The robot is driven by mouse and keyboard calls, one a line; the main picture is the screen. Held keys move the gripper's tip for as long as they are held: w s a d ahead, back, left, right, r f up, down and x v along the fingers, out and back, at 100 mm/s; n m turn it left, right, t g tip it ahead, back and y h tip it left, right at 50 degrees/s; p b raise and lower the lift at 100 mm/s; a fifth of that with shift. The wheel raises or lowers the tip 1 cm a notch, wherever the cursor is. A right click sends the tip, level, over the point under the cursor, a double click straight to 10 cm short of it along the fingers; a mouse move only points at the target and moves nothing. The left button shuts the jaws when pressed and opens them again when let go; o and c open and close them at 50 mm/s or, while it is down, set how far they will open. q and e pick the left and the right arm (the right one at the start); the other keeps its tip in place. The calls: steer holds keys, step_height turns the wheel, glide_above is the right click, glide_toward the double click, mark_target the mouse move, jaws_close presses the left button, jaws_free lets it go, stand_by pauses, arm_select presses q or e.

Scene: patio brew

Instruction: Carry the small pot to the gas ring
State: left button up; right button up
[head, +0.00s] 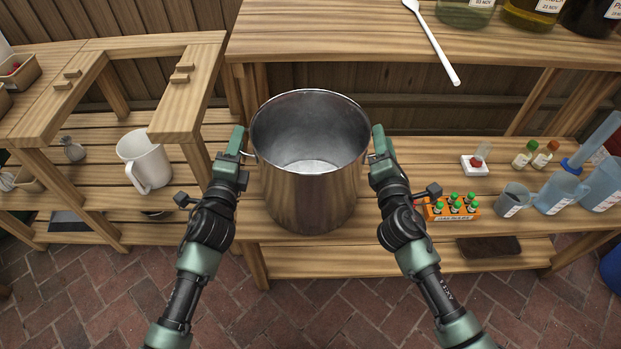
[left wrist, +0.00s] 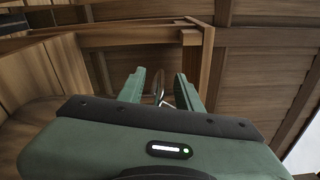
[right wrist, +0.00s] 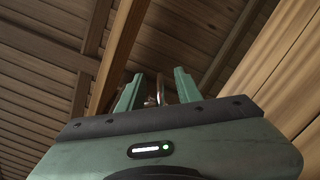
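A tall steel pot (head: 311,180), open at the top and empty apart from a bright patch on its floor, stands upright at the middle of the head view. My left gripper (head: 241,143) is at its left side and my right gripper (head: 379,142) at its right side. In the left wrist view a thin metal handle (left wrist: 160,92) shows between spread fingers. In the right wrist view a similar handle (right wrist: 158,92) shows between spread fingers. Both grippers look open around the handles, with gaps. No gas ring is in view.
A wooden bench (head: 430,195) carries an orange rack (head: 452,208) of green-capped bottles, a grey cup (head: 512,199) and blue containers at right. A high shelf (head: 340,40) with a white spoon (head: 432,45) is behind. A white jug (head: 146,160) stands left.

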arm_select(q)
steer(key=shift+w, duration=0.6)
arm_select(e)
steer(key=shift+w, duration=0.6)
arm_select(q)
jaws_close()
arm_select(e)
jaws_close()
arm_select(q)
steer(key=shift+w+r, duration=0.1)
steer(key=shift+r, duration=0.3)
arm_select(e)
steer(key=shift+w+r, duration=0.1)
steer(key=shift+r, duration=0.15)
